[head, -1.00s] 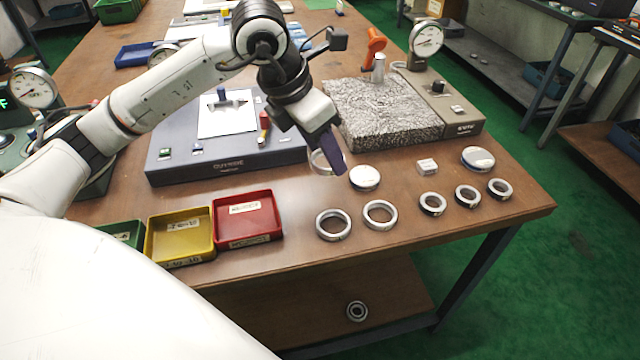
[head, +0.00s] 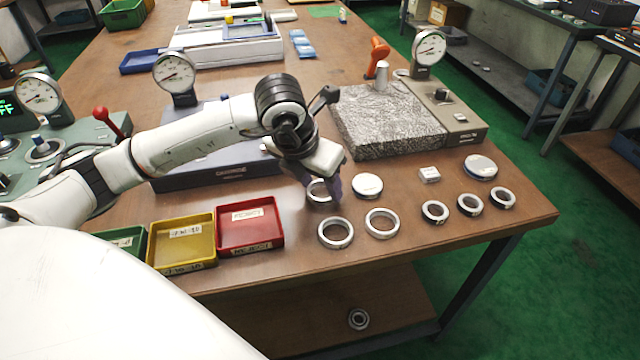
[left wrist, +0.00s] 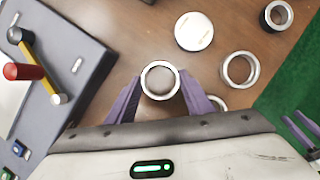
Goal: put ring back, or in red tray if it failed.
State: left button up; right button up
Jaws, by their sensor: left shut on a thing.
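My left gripper (head: 325,192) is shut on a metal ring (head: 318,193), left of a white-topped disc (head: 367,186). In the left wrist view the held ring (left wrist: 160,80) sits between the purple fingertips. It is at or just above the table; I cannot tell if it touches. Two larger loose rings lie in front, one (head: 335,232) and another (head: 382,223). The red tray (head: 250,245) is empty, left of these rings. Purple finger-like strips (left wrist: 300,131) at the wrist view's right edge look like my right gripper; its opening is unclear.
Several smaller rings (head: 469,204) lie to the right, near a round disc (head: 480,167). A yellow tray (head: 181,266) and green tray (head: 128,240) stand left of the red one. A rough granite block with dial gauge (head: 429,47) and a blue-grey instrument base (head: 215,172) stand behind.

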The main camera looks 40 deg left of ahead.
pick_arm(q)
jog(key=shift+f, duration=0.2)
jog(key=shift+f, duration=0.15)
jog(key=o, duration=1.2)
jog(key=shift+r, duration=0.3)
jog(key=v, duration=1.1)
jog(key=shift+s+r+p, duration=0.25)
jog(key=shift+r+p, duration=0.1)
